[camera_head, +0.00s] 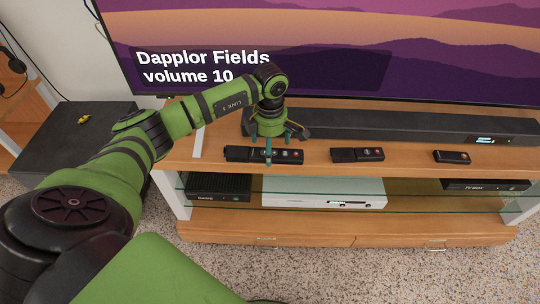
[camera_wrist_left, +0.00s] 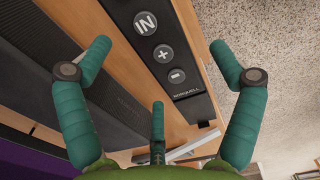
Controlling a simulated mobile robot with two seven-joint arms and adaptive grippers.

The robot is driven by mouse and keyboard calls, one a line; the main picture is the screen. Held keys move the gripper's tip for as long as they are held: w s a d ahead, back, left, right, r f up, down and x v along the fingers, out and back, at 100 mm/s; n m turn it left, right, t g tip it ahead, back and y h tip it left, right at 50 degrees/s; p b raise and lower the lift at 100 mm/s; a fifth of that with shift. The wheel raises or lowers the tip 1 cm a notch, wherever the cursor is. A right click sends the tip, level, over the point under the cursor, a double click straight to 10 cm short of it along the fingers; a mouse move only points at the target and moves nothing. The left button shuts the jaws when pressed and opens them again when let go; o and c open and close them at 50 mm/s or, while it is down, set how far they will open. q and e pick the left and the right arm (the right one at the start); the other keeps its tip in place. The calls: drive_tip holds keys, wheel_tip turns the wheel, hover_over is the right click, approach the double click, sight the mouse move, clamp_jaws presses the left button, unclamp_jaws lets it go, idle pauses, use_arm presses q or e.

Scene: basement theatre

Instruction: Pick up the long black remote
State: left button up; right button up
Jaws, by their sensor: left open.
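The long black remote (camera_head: 288,156) lies flat on the wooden top of the TV stand, left of two shorter remotes. In the left wrist view the black remote (camera_wrist_left: 172,60) shows IN, plus and minus buttons and a maker's label at one end. My left gripper (camera_head: 270,147) is over the long remote in the head view, pointing down, with one finger in front of it. In the left wrist view the teal fingers of the gripper (camera_wrist_left: 160,62) are spread wide, with the remote seen between them and not gripped. My right gripper is not in view.
A shorter black remote (camera_head: 357,154) and a small one (camera_head: 452,157) lie to the right on the stand (camera_head: 320,165). A long soundbar (camera_head: 400,128) lies behind them, below the television (camera_head: 430,50). Boxes sit on the glass shelf below. A dark cabinet (camera_head: 75,145) stands left.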

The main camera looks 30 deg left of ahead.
use_arm(q)
drive_tip(key=shift+f, duration=0.6)
drive_tip(key=c, duration=1.3)
drive_tip(key=shift+r, duration=0.2)
